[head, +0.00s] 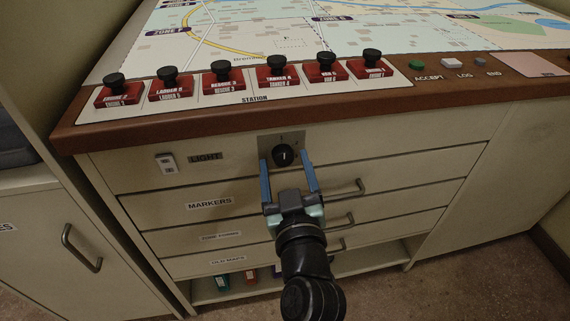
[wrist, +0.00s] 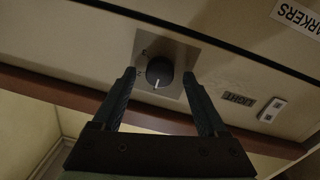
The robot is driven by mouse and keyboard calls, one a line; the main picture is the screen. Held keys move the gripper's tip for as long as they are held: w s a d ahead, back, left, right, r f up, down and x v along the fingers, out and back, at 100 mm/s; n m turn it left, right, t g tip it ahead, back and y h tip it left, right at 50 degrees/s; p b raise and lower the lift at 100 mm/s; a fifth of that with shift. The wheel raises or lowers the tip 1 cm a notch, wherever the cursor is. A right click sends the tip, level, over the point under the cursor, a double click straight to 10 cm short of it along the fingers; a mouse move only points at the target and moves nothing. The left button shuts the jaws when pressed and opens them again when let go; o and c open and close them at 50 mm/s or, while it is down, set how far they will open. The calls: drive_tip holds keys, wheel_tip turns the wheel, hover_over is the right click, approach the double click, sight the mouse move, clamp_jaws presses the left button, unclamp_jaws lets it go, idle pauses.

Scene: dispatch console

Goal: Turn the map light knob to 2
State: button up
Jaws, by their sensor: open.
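The map light knob (head: 283,155) is round and black with a white pointer line, on a grey metal plate (head: 270,138) in the console's top front panel. In the head view its pointer is roughly upright. The knob also shows in the wrist view (wrist: 160,70), where the picture is upside down and the pointer aims down, slightly left. My gripper (head: 286,159) is open, with one blue finger on each side of the knob. In the wrist view my gripper (wrist: 159,75) shows gaps between both fingers and the knob.
A LIGHT label (head: 205,157) and a white switch plate (head: 166,163) are left of the knob. Drawers with handles (head: 347,190) lie below. Red station buttons (head: 277,76) line the wooden-edged map tabletop (head: 130,127) above.

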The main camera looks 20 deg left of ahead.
drive_tip(key=shift+w+a, duration=0.2)
clamp_jaws()
idle(0.4)
drive_tip(key=shift+m, duration=0.3)
drive_tip(key=m+p, duration=0.3)
drive_tip(key=m, duration=0.3)
drive_tip(key=shift+d+r+p, duration=0.1)
drive_tip(key=shift+p, duration=0.3)
drive_tip(key=m+p, duration=0.2)
drive_tip(key=m, duration=0.2)
drive_tip(key=shift+m+g, duration=0.3)
drive_tip(key=shift+m, duration=0.1)
